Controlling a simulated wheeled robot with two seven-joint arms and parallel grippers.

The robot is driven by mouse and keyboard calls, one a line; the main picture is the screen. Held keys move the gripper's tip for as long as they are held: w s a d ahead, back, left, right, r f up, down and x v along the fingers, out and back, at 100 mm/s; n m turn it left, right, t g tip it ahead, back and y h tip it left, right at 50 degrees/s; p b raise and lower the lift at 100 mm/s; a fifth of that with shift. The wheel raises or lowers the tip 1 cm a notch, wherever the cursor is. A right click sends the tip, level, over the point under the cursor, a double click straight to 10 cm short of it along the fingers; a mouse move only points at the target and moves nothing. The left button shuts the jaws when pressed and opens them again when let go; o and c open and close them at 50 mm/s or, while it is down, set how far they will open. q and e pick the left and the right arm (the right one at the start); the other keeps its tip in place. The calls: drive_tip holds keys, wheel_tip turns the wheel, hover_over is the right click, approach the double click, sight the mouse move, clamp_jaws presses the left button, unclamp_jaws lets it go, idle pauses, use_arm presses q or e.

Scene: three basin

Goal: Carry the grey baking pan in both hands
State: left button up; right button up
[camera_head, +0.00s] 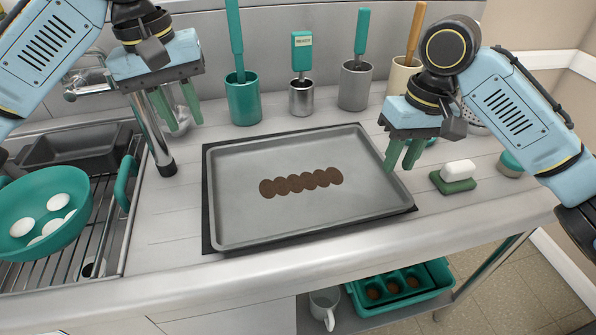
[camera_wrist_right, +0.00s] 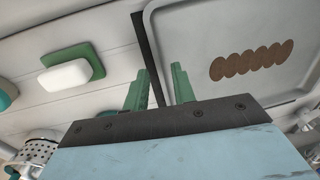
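The grey baking pan (camera_head: 240,215) lies flat on a dark mat (camera_head: 207,225) on the counter, with a row of brown cookies (camera_head: 300,183) in its middle. My left gripper (camera_head: 186,116) is open and empty, held up behind the pan's back left corner and apart from it. My right gripper (camera_head: 399,162) is open at the pan's right rim. In the right wrist view its fingers (camera_wrist_right: 160,88) show on either side of the pan's edge (camera_wrist_right: 152,45). Whether they touch the rim cannot be told.
Utensil pots (camera_head: 243,98) stand along the back wall. A green sponge with a white block (camera_head: 455,180) sits right of the pan. A teal crate (camera_head: 405,285) is on the lower shelf.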

wheel_tip(320, 180, up, 9)
drive_tip(key=d, duration=0.1)
drive_tip(key=shift+w+r, duration=0.15)
drive_tip(key=shift+r, duration=0.1)
idle(0.4)
